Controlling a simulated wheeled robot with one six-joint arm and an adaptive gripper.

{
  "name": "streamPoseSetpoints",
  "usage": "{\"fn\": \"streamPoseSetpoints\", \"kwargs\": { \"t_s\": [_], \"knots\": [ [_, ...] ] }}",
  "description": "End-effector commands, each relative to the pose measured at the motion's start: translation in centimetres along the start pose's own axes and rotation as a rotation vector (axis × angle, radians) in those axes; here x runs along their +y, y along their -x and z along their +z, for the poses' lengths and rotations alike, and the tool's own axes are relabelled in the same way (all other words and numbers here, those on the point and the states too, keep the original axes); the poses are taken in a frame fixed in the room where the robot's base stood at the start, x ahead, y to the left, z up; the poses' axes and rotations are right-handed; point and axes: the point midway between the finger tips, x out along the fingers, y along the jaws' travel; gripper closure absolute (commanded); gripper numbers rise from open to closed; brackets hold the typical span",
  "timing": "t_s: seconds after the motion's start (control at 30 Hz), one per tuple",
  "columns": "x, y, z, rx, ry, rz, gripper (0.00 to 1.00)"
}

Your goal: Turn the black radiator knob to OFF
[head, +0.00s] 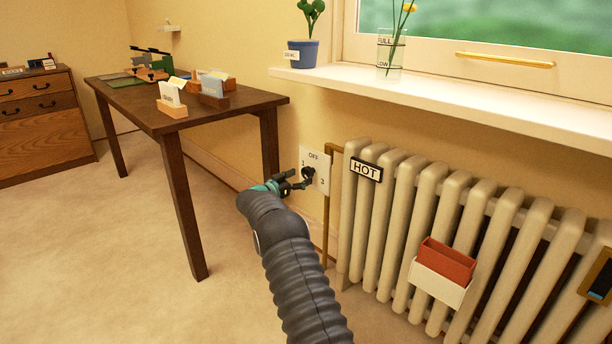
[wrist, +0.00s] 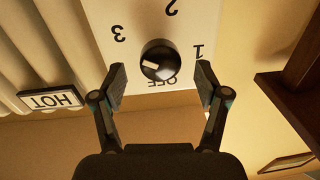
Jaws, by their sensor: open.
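The black radiator knob (head: 308,173) sits on a white dial plate (head: 318,160) on the wall left of the radiator. The wrist view shows the knob (wrist: 165,52) upside down, with OFF, 1, 2 and 3 printed around it. Its white mark lies on the picture-left side of the knob, roughly between 3 and OFF, not lined up with OFF. My gripper (wrist: 161,82) is open, its two fingers apart on either side of the knob with gaps showing; I see no contact. In the head view my gripper (head: 293,184) partly covers the plate.
The radiator (head: 430,190) with a HOT sign (head: 366,169) and a red-and-white holder (head: 443,273) stands right of the plate. A brass pipe (head: 328,215) runs beside it. A dark desk (head: 185,120) stands to the left. The sill (head: 450,98) is above.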

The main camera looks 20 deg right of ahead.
Motion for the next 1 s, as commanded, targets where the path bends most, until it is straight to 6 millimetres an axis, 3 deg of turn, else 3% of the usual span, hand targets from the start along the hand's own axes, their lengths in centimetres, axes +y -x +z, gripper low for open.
{"fn": "streamPoseSetpoints", "kwargs": {
  "t_s": [0.23, 0.63, 0.67, 0.9, 1.0],
  "knots": [
    [0.0, -3.0, 0.0, 0.0, 0.0, 0.001, 0.26],
    [0.0, -3.6, 0.0, 0.0, 0.0, 0.0, 0.26],
    [0.0, -3.6, 0.0, 0.0, 0.0, 0.0, 0.28],
    [0.0, -3.6, 0.0, 0.0, 0.0, -0.001, 0.86],
    [0.0, -3.6, 0.0, 0.0, 0.0, -0.001, 0.86]
  ]
}}
